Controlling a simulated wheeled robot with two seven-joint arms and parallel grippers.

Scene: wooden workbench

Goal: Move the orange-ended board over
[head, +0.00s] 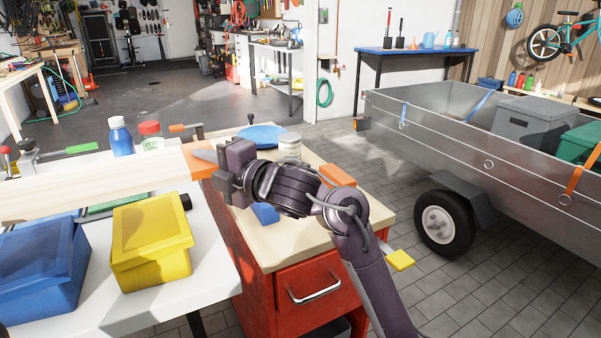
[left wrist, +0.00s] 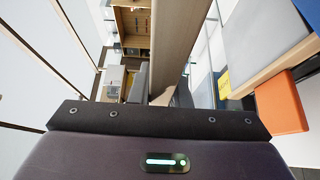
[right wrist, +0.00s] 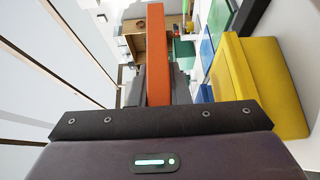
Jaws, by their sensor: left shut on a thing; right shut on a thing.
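The pale wooden board (head: 100,185) runs across the left of the head view, above the white table. Its orange end (head: 196,161) is at the right, by the edge of the wood-topped red cabinet. My right gripper (head: 222,166) is shut on that end; the orange part (right wrist: 158,50) shows between its fingers in the right wrist view. My left gripper (left wrist: 160,95) is outside the head view. In its wrist view it is shut on a plain wooden part of the board (left wrist: 172,40).
A yellow box (head: 150,245) and a blue box (head: 40,270) stand on the white table (head: 195,285) in front of the board. Bottles (head: 121,138) stand behind it. The red cabinet (head: 290,300) holds a jar (head: 289,147) and a blue disc (head: 262,136) on top.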

